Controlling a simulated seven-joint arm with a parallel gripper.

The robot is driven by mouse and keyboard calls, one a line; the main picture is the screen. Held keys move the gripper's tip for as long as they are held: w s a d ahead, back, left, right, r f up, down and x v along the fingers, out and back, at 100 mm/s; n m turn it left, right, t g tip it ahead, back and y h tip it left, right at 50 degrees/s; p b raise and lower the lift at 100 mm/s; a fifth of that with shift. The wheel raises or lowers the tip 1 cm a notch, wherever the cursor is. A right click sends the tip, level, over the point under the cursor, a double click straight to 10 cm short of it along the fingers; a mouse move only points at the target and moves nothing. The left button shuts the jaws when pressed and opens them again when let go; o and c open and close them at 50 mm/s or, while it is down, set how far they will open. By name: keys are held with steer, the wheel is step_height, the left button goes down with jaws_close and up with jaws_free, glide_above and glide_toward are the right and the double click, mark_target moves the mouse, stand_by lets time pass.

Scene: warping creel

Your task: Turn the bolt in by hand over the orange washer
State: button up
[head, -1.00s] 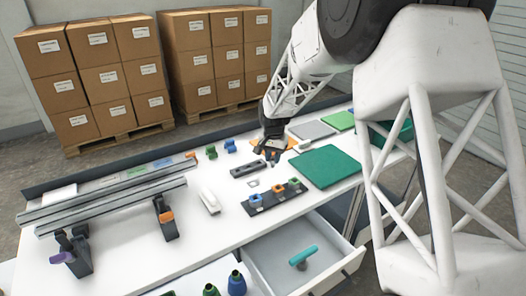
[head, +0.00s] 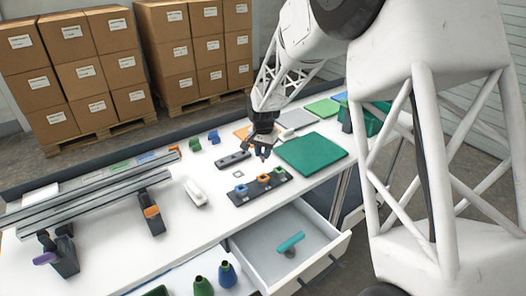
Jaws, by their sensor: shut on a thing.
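A dark bar (head: 250,196) lies on the bench and carries a blue, an orange and a green ring-like piece. The orange piece (head: 264,178), likely the orange washer, is in the middle of the bar. My gripper (head: 263,153) points down just behind the bar, above and beyond the orange and green pieces, apart from them. The bolt's tip and the hole under the washer cannot be seen.
A green mat (head: 311,153) lies right of my gripper, and a dark block (head: 233,160) to its left. A small pale square plate (head: 238,174) lies behind the bar. An open drawer (head: 322,228) with a teal-handled tool (head: 291,242) juts out in front. Grey rails (head: 95,192) stand at left.

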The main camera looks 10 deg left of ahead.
mark_target(263, 162)
steer(key=shift+f, duration=2.15)
steer(key=shift+f, duration=0.45)
steer(key=shift+f, duration=0.5)
steer(key=shift+f, duration=0.2)
steer(key=shift+f, duration=0.65)
steer(key=shift+f, duration=0.2)
